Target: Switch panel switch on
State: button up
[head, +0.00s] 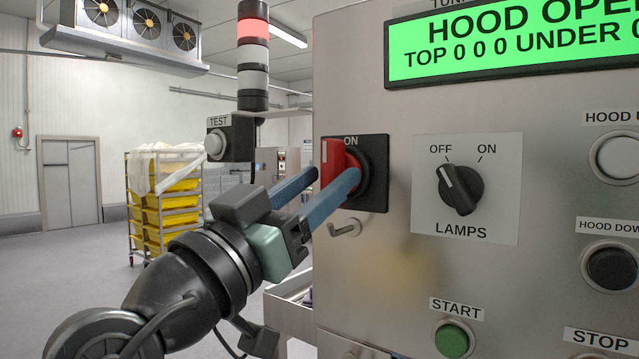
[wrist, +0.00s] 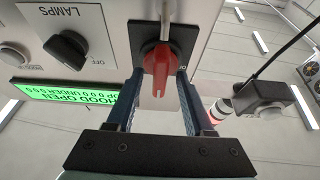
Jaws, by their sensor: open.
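The panel (head: 400,270) is a metal face on the right in the head view. A red rotary switch (head: 333,168) on a black plate (head: 376,172) sits at its left edge, under an ON label. Its red handle also shows in the wrist view (wrist: 169,66), between my fingers. My gripper (head: 335,181) is open, with one blue finger on each side of the red handle. I cannot tell whether the fingers touch it. A black LAMPS knob (head: 461,189) on a white plate is right of it, its pointer turned toward OFF.
A green display (head: 520,40) reads HOOD OPEN. A green START button (head: 452,340) and HOOD buttons (head: 612,267) are on the panel. A hook (head: 345,228) juts out below the red switch. A TEST button box (head: 228,138) and a light tower with red lit (head: 253,32) stand left of it.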

jog(key=b+v, duration=0.2)
jog(key=v, duration=1.1)
